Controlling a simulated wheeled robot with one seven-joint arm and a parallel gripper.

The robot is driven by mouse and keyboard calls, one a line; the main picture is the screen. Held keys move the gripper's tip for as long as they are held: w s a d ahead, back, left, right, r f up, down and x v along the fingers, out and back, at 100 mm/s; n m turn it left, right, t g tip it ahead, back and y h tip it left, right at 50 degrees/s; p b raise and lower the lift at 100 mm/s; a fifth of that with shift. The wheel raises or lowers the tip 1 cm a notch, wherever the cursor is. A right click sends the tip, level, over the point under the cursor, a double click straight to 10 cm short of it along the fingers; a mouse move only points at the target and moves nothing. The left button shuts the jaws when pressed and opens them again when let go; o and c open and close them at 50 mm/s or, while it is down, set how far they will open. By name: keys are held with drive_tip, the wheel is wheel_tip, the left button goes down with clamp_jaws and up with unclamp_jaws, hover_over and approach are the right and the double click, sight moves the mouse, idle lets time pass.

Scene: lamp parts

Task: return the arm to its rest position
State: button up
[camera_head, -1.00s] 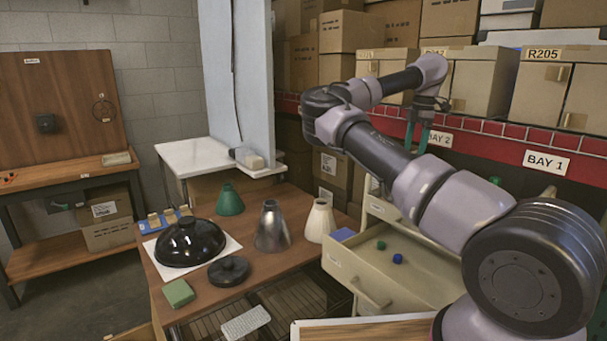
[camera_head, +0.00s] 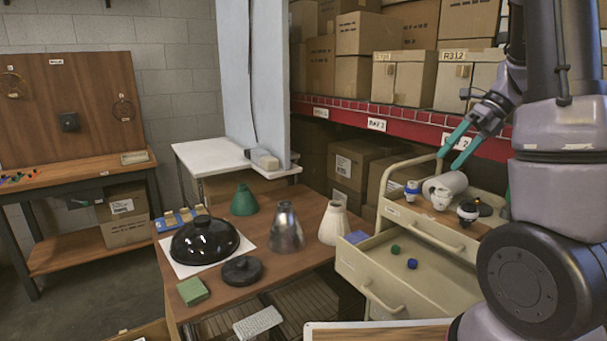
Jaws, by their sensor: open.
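My gripper (camera_head: 456,152) has two teal fingers spread apart. It hangs at the right, in front of the red shelf edge and above the cream drawer cabinet (camera_head: 366,283). I see nothing between the fingers. One fingertip shows close to a white cylindrical part (camera_head: 447,186) on the cabinet top; whether it touches I cannot tell. My arm is folded up along the right edge of the picture, and its upper part is cut off.
The cabinet's open drawer holds a green cube (camera_head: 395,249) and a blue one (camera_head: 412,263). The wooden table (camera_head: 222,297) carries a black dome shade (camera_head: 205,242), a green cone (camera_head: 244,200), a metal cone (camera_head: 286,228) and a cream cone (camera_head: 333,223). Boxes fill the shelf behind.

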drive_tip(key=s+a+r+n+t+h, duration=0.2)
drive_tip(key=s+a+r+n, duration=0.3)
drive_tip(key=n, duration=0.8)
drive_tip(key=s+a+r+n+t+h, duration=0.3)
drive_tip(key=s+a+r+n+t, duration=0.2)
drive_tip(key=n, duration=0.8)
drive_tip(key=s+a+r, duration=0.1)
drive_tip(key=s, duration=0.2)
drive_tip(key=shift+s+r, duration=0.3)
